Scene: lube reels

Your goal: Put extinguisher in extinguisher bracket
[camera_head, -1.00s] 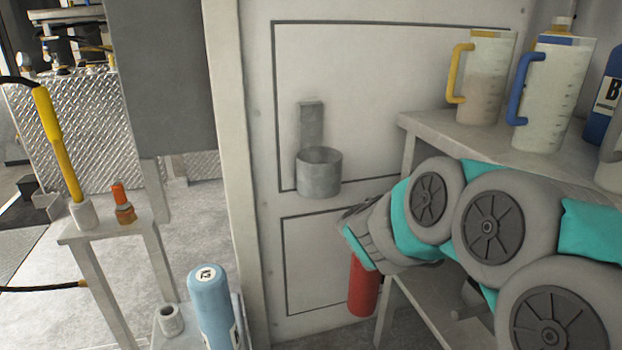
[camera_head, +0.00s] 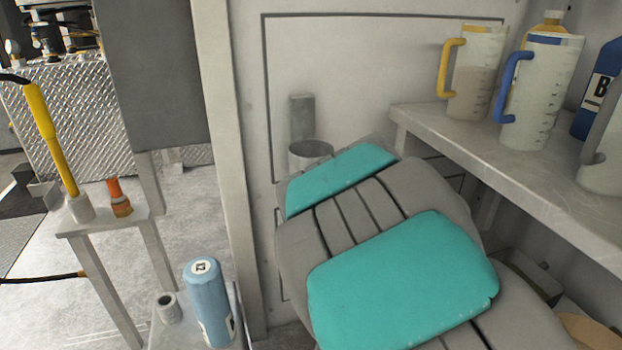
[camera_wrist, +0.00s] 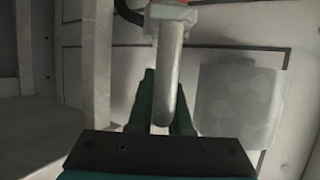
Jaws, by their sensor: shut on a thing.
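The grey extinguisher bracket, a round cup (camera_head: 310,151) with a back plate (camera_head: 302,117), is fixed to the pale door panel; my arm covers its lower part in the head view. In the wrist view, the dark green fingers of my gripper (camera_wrist: 166,100) are shut on a pale grey upright handle-like part of the extinguisher (camera_wrist: 168,62). A bit of red and a black hose-like curve show at the top edge there. In the head view, my arm hides my gripper and the extinguisher, so their distance from the cup cannot be told.
A shelf (camera_head: 440,122) with measuring jugs (camera_head: 474,75) and blue bottles stands right of my arm. A light blue canister (camera_head: 208,300) stands on a low stand at the lower left. A small table (camera_head: 100,222) holds yellow and orange tools.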

